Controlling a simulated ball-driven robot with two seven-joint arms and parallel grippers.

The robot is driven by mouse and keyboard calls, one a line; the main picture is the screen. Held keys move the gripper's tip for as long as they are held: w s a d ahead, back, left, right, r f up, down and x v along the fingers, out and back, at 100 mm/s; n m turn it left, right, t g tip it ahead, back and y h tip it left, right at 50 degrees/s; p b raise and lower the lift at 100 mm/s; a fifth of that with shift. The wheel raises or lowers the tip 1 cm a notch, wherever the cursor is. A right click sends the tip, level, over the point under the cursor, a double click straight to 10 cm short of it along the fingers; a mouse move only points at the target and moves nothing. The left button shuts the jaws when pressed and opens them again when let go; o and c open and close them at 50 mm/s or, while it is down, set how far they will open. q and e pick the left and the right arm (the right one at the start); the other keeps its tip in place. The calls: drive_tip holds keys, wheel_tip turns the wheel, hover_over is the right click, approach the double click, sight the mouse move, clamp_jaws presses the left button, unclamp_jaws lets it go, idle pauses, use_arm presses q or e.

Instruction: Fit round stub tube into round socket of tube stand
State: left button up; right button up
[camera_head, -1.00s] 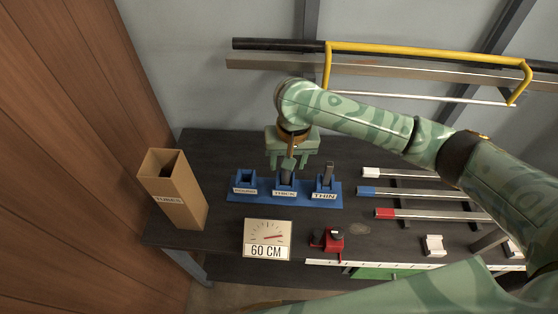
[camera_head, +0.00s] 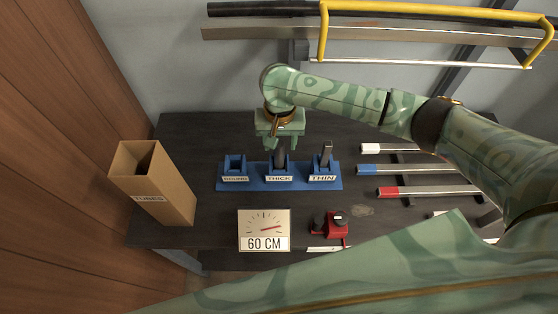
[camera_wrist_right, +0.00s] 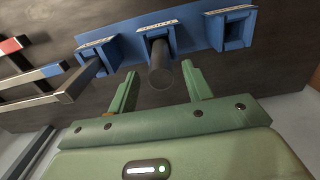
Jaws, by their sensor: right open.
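The blue tube stand (camera_head: 255,184) lies on the bench with three labelled sockets. The left socket (camera_head: 235,166), labelled ROUND, is empty; it also shows empty in the wrist view (camera_wrist_right: 233,32). A dark round stub tube (camera_head: 279,158) stands in the middle socket, labelled THICK. A square grey tube (camera_head: 326,155) stands in the THIN socket. My right gripper (camera_head: 280,142) is open above and behind the middle socket. In the wrist view its fingers (camera_wrist_right: 160,85) are either side of the stub's free end (camera_wrist_right: 161,72), with gaps. My left gripper is not in view.
A cardboard TUBES box (camera_head: 160,195) stands left. A 60 CM dial sign (camera_head: 264,231) and a red clamp-like device (camera_head: 335,225) are in front of the stand. Tubes with white, blue and red ends (camera_head: 425,191) lie right. A yellow-handled frame (camera_head: 420,10) is behind.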

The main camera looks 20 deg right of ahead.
sight(279, 153)
drive_tip(key=f+b, duration=0.1)
drive_tip(key=f, duration=0.1)
drive_tip(key=f+b, duration=0.1)
drive_tip(key=f, duration=0.1)
drive_tip(key=shift+s+a+f, duration=0.1)
drive_tip(key=shift+s+f, duration=0.1)
drive_tip(key=shift+f, duration=0.15)
drive_tip(key=shift+f+b, duration=0.2)
drive_tip(key=shift+b, duration=0.1)
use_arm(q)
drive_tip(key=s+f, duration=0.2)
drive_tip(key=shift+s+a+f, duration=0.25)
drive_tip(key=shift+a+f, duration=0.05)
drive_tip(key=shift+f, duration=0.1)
use_arm(e)
drive_tip(key=shift+r, duration=0.2)
drive_tip(key=c, duration=0.9)
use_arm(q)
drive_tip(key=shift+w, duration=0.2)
use_arm(e)
clamp_jaws()
